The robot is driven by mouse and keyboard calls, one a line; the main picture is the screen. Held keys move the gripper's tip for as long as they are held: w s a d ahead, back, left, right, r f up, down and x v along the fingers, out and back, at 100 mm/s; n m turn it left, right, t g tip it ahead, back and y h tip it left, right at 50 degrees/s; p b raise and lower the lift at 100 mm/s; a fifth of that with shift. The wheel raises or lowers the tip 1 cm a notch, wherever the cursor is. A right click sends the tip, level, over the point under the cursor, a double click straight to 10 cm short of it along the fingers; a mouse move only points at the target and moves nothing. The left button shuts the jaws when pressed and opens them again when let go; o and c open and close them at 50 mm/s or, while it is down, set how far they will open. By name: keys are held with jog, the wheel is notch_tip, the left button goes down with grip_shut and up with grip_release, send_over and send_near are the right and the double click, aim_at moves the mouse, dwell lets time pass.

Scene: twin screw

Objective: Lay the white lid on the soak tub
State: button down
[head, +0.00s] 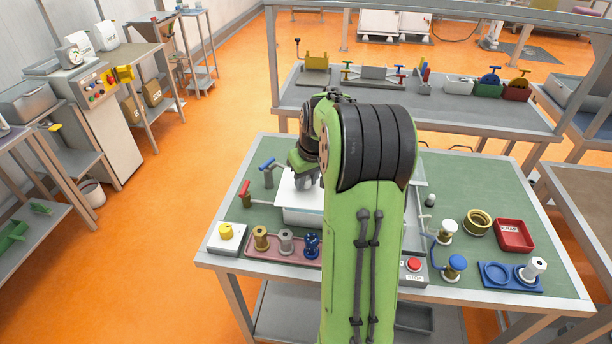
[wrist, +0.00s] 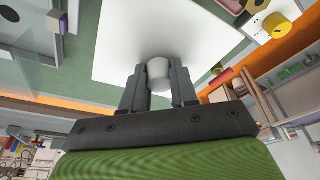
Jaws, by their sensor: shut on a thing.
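The white lid (wrist: 120,45) is a flat square plate with a pale round knob (wrist: 158,70). My gripper (wrist: 158,88) is shut on that knob, one finger on each side. In the head view the lid (head: 286,196) shows left of my green arm, with my gripper (head: 305,183) over it. A pale tub (head: 298,217), apparently the soak tub, shows just below the lid's near edge. My arm hides its right part. I cannot tell whether the lid touches the tub or hangs a little above it.
Red and blue handled taps (head: 245,195) stand left of the lid. A pink tray (head: 262,250) with several spools lies in front. A red bin (head: 513,235) and a blue tray (head: 510,278) are at the right. My arm hides the table's middle.

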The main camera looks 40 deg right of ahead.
aim_at(307, 190)
notch_tip(307, 190, down, 6)
jog(key=b, duration=0.4)
jog(key=shift+b, duration=0.35)
jog(key=shift+w+d+r+p, duration=0.15)
jog(key=shift+d+r+p, duration=0.05)
jog(key=shift+p, duration=0.2)
jog(key=shift+w+d+p, duration=0.5)
jog(key=shift+d+p, duration=0.15)
jog(key=shift+w+d+p, duration=0.6)
jog(key=shift+w+d, duration=0.05)
jog(key=shift+d, duration=0.2)
jog(key=shift+s, duration=0.1)
jog(key=shift+f+b, duration=0.35)
jog(key=shift+f, duration=0.2)
jog(key=c, duration=0.8)
grip_release()
